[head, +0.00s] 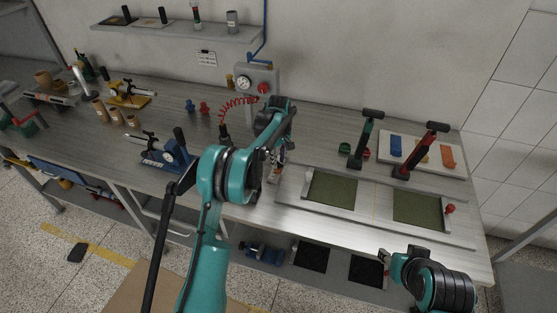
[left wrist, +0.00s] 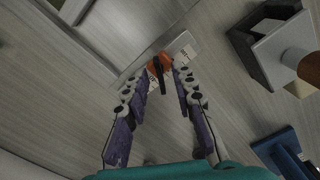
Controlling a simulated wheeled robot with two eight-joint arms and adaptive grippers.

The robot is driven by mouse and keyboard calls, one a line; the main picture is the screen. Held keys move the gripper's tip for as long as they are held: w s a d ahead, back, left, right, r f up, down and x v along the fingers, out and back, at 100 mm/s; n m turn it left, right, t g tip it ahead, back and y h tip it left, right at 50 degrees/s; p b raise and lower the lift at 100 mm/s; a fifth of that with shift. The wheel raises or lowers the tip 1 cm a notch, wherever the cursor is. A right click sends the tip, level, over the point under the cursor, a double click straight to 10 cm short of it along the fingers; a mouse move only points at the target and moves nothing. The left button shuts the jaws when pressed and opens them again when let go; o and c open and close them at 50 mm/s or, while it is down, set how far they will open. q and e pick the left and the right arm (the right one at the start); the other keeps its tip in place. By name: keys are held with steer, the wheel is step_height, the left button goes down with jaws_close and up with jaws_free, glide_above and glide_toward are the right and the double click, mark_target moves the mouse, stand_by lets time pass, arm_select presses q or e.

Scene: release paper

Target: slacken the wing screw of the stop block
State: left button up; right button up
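The wing screw (left wrist: 158,65) has an orange-red head with a dark bar, seen in the left wrist view. It sits on a small pale metal piece (left wrist: 182,47), which looks like the stop block beside a metal frame. My left gripper (left wrist: 163,76) is open, its purple fingers on either side of the screw; I cannot tell whether they touch it. In the head view my left gripper (head: 279,160) points down at the left end of the framed fixture, and the arm partly hides this spot. My right gripper (head: 386,268) is low at the right, its fingers too small to read.
The metal fixture (head: 372,193) with green panels lies right of my left gripper. Green and red upright tools (head: 362,140) stand behind it. A gauge box (head: 257,84) with a red coiled hose is behind the arm. A blue device (head: 170,153) stands to the left.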

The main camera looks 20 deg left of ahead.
arm_select(q)
step_height(320, 180, up, 12)
stand_by(0.4)
